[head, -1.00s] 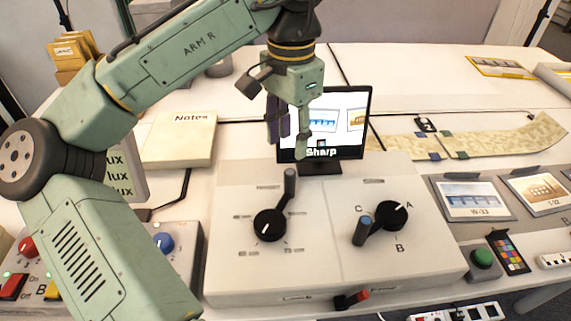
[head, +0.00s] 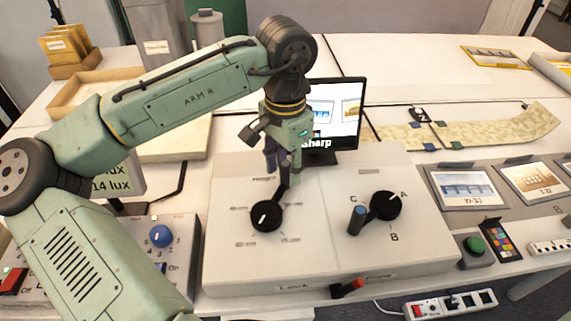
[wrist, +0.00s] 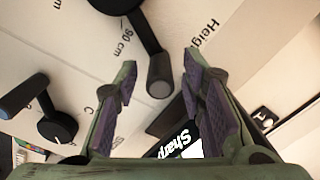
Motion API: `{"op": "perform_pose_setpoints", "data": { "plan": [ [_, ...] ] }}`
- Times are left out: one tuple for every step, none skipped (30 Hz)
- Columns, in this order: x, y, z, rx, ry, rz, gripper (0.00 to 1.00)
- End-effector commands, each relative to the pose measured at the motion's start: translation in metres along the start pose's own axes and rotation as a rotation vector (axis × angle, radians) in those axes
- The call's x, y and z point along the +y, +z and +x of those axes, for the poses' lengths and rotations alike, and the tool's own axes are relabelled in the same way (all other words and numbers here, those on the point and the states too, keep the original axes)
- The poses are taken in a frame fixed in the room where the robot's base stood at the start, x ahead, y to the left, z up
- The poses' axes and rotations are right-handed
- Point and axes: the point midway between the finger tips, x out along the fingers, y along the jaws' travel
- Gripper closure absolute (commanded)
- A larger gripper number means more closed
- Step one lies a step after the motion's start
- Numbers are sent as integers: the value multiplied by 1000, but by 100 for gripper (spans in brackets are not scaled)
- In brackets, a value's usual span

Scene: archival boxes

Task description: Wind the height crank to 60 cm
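The height crank (head: 266,217) is a black hub with an arm and upright handle on the left half of the pale control box (head: 320,278). Its arm points up and slightly right, towards the back. Dial labels surround it; "90 cm" reads near the arm in the wrist view, the others are too small to read surely. My gripper (head: 283,168) is over the crank handle, pointing down. In the wrist view my gripper (wrist: 160,62) is open, and the grey-topped crank handle (wrist: 160,89) shows between its purple-padded fingers, with gaps on both sides.
A second crank (head: 386,205) marked A, B, C is on the box's right half, its handle to the left. A red-tipped lever (head: 348,288) is at the front edge. A monitor (head: 345,152) reading "Sharp" stands close behind my gripper. A blue-knobbed panel (head: 161,236) is left.

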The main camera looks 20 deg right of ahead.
Motion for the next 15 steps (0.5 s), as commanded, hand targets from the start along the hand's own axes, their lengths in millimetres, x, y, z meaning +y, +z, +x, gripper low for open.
{"op": "perform_pose_setpoints", "data": {
  "plan": [
    [0, 0, 0, 0, 0, 0, 68],
    [0, 0, 0, 0, 0, 0, 70],
    [0, 0, 0, 0, 0, 0, 73],
    [0, 0, 0, 0, 0, 0, 75],
    [0, 0, 0, 0, 0, 0, 77],
    [0, 0, 0, 0, 0, 0, 80],
    [0, 0, 0, 0, 0, 0, 82],
    [0, 0, 0, 0, 0, 0, 84],
    [0, 0, 0, 0, 0, 0, 86],
    [0, 0, 0, 0, 0, 0, 88],
    [0, 0, 0, 0, 0, 0, 90],
    [0, 0, 0, 0, -1, 0, 93],
    [0, 0, 0, 0, -1, 0, 95],
    [0, 0, 0, 0, -1, 0, 97],
    [0, 0, 0, 0, -1, -1, 100]
  ]
}}
